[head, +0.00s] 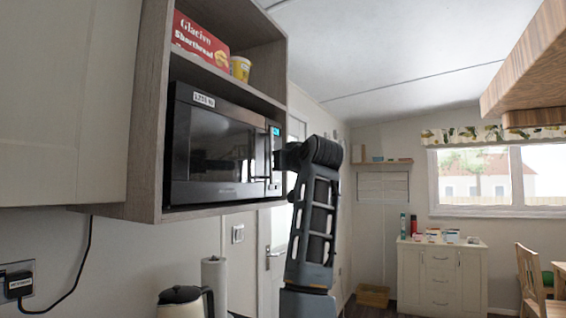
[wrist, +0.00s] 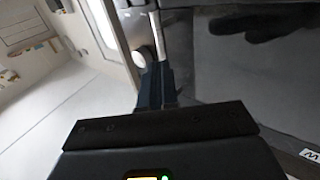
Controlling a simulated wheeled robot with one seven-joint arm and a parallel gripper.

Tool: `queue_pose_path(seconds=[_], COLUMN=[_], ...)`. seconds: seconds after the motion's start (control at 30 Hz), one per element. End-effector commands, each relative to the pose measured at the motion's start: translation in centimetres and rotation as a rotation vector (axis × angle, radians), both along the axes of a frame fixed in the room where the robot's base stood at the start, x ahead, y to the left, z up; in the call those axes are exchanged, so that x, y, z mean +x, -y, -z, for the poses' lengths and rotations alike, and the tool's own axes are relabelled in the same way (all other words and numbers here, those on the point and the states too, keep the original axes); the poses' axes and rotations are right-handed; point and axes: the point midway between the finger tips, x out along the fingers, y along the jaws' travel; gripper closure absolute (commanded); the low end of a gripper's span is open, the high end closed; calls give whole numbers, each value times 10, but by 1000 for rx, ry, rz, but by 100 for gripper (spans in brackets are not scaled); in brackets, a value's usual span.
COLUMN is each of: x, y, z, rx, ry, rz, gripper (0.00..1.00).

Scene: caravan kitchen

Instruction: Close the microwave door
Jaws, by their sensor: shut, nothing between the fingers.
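The black microwave (head: 218,146) sits in the open cabinet shelf on the left. Its dark glass door (head: 215,160) looks flush or nearly flush with the front; I cannot tell whether a small gap is left. The control panel, with a lit blue display, is at the right end. My gripper (wrist: 155,85) is shut and empty. In the head view it is at the right end of the microwave front, partly hidden by my arm. In the wrist view the fingertips are close to a silver vertical strip beside the dark door surface (wrist: 255,60); contact is unclear.
A red shortbread box (head: 200,42) and a yellow cup (head: 240,68) stand on the shelf above the microwave. A kettle (head: 183,300) and paper roll (head: 213,280) stand below. The cabinet's side wall (head: 150,110) borders the microwave. Open room lies to the right.

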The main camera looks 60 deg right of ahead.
Motion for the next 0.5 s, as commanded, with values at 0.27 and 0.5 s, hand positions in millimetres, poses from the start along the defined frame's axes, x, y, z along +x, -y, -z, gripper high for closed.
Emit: queue_pose_path(seconds=[0.27,0.5], x=[-29,-61], y=[-17,-37], z=[2,2], rx=[-1,-1], ry=[2,3], rz=[3,5], gripper=[100,100])
